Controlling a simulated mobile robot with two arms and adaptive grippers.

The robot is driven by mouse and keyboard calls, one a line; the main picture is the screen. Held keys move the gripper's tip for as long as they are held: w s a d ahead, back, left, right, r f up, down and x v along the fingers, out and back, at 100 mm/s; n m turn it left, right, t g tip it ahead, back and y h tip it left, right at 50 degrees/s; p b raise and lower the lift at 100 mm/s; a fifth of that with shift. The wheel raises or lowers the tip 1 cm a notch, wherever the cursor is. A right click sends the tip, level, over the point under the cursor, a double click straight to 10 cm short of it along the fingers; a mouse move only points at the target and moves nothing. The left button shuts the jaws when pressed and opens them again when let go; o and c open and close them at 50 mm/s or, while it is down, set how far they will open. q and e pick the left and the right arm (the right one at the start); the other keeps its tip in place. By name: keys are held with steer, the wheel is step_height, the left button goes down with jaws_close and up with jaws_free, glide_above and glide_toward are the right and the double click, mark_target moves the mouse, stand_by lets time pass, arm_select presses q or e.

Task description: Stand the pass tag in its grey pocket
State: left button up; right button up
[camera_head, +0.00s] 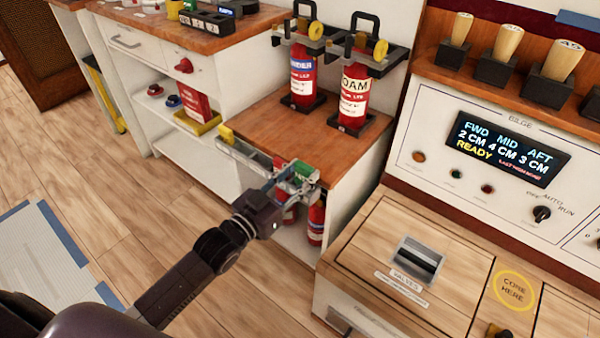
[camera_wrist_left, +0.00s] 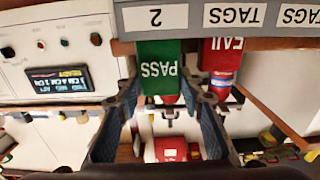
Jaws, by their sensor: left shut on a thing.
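The green pass tag (camera_wrist_left: 161,68) is between the two fingers of my left gripper (camera_wrist_left: 165,105), which is shut on it; its lettering appears upside down in the wrist view. The tag meets the edge of the grey rail (camera_wrist_left: 277,43), by the label "2". I cannot tell how deep it sits in a pocket there. A red fail tag (camera_wrist_left: 222,54) stands beside it. In the head view my left gripper (camera_head: 285,184) is at the right end of the grey rail (camera_head: 245,155), with a bit of green (camera_head: 304,168) beyond it. My right gripper is out of view.
The rail runs along the front of a wooden cabinet top (camera_head: 270,122), with two red extinguishers (camera_head: 303,76) (camera_head: 353,96) on it. More extinguishers (camera_head: 316,220) stand below. A bilge panel (camera_head: 507,150) and a wooden counter (camera_head: 400,225) are to the right. Floor is open at left.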

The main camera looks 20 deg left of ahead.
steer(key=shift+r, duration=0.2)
arm_select(q)
steer(key=shift+f+b, duration=0.3)
steer(key=shift+f, duration=0.55)
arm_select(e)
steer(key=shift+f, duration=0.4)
arm_select(q)
steer(key=shift+f, duration=0.2)
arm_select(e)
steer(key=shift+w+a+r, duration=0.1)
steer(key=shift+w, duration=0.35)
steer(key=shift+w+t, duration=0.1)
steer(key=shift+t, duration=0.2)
arm_select(q)
steer(key=shift+f, duration=0.35)
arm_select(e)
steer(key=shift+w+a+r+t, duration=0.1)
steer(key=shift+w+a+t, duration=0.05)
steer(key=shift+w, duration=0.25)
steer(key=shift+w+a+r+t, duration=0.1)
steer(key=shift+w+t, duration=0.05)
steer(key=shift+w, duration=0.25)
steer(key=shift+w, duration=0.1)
